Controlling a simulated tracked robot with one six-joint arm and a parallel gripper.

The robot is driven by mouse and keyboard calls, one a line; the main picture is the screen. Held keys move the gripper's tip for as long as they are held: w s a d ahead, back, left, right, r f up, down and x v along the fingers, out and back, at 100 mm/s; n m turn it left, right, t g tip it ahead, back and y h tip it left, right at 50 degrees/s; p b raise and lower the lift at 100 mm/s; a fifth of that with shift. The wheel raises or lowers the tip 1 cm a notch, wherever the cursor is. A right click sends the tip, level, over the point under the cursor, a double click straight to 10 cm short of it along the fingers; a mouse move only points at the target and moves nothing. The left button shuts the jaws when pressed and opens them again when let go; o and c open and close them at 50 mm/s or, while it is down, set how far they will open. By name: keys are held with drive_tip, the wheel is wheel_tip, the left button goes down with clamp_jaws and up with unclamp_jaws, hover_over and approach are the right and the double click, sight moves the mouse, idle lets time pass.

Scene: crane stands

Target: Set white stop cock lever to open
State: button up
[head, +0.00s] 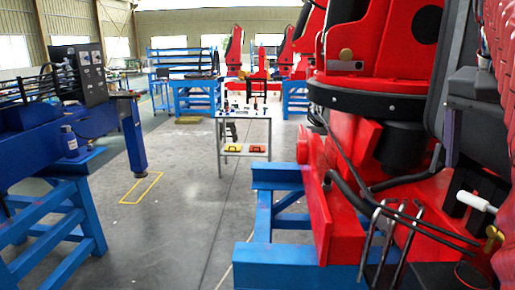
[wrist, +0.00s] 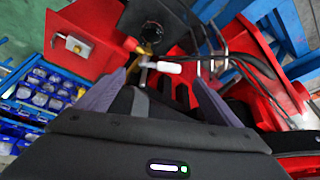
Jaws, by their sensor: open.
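The white stop cock lever (wrist: 165,67) shows in the wrist view, sticking out to the right from a brass valve (wrist: 142,62). In the head view the white lever (head: 477,201) is at the far right, slanting up and left from a brass fitting (head: 493,238). My gripper (wrist: 162,84) is open and empty in the wrist view, its two purple-grey fingers spread on either side of the lever. The lever appears just beyond the fingertips, between them; I cannot tell the exact gap. Neither finger visibly touches it.
Black hoses (wrist: 255,62) and metal hooks (head: 385,235) lie close beside the valve. A blue stand (head: 275,265) supports the red crane. The floor (head: 190,200) left of it is largely clear.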

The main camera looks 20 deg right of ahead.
sight(484, 205)
drive_tip(key=shift+v, duration=0.8)
drive_tip(key=shift+c, duration=0.5)
drive_tip(key=shift+w+d+f, duration=0.1)
drive_tip(key=shift+w, duration=0.05)
drive_tip(key=shift+c, duration=0.7)
drive_tip(key=shift+w+d+r, duration=0.95)
drive_tip(key=shift+w+r, duration=0.05)
drive_tip(key=shift+w, duration=0.25)
drive_tip(key=c, duration=0.6)
drive_tip(key=shift+s+a+r, duration=0.1)
drive_tip(key=shift+r, duration=0.25)
drive_tip(key=shift+c, duration=0.9)
drive_tip(key=shift+s+a+y, duration=0.1)
drive_tip(key=shift+a+y, duration=0.1)
drive_tip(key=shift+y, duration=0.1)
drive_tip(key=shift+c, duration=0.6)
drive_tip(key=c, duration=0.6)
drive_tip(key=shift+x, duration=0.85)
clamp_jaws()
drive_tip(key=x, duration=0.8)
